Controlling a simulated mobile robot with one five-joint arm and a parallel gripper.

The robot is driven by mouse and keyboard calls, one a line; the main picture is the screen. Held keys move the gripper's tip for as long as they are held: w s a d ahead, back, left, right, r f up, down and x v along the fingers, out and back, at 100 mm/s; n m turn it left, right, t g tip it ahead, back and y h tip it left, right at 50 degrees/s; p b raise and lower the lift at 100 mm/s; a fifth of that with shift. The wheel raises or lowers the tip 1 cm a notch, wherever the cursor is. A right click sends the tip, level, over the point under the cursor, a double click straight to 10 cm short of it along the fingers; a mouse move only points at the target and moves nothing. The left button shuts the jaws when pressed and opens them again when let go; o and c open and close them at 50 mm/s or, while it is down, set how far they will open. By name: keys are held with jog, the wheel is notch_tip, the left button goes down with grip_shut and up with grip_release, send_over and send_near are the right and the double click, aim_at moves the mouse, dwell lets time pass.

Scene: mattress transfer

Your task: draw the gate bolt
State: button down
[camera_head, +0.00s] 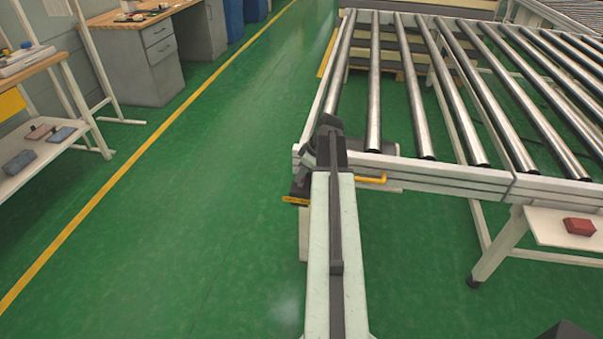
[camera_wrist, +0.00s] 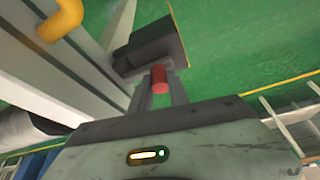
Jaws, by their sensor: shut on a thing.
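In the wrist view my gripper (camera_wrist: 159,83) is shut on a small red knob (camera_wrist: 159,76), with one finger on each side of it. The red knob sits right beside a dark block (camera_wrist: 150,46). A bent yellow handle (camera_wrist: 62,20) is on the pale rail at the upper left of that view. In the head view the yellow handle (camera_head: 370,179) is on the front rail of the roller conveyor, to the right of my arm. The end of my arm is at the near left corner of this rail. The red knob is hidden there.
The roller conveyor (camera_head: 440,181) fills the upper right. A lower shelf at the right holds a red box (camera_head: 579,226). Workbenches and a white shelf (camera_head: 40,150) stand at the left. The green floor (camera_head: 190,190) between them is clear.

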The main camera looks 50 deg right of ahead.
jog(key=s+a, duration=0.2)
jog(key=shift+a, duration=0.3)
jog(key=c, duration=1.3)
grip_release()
jog(key=shift+o, duration=0.2)
jog(key=shift+w, duration=0.1)
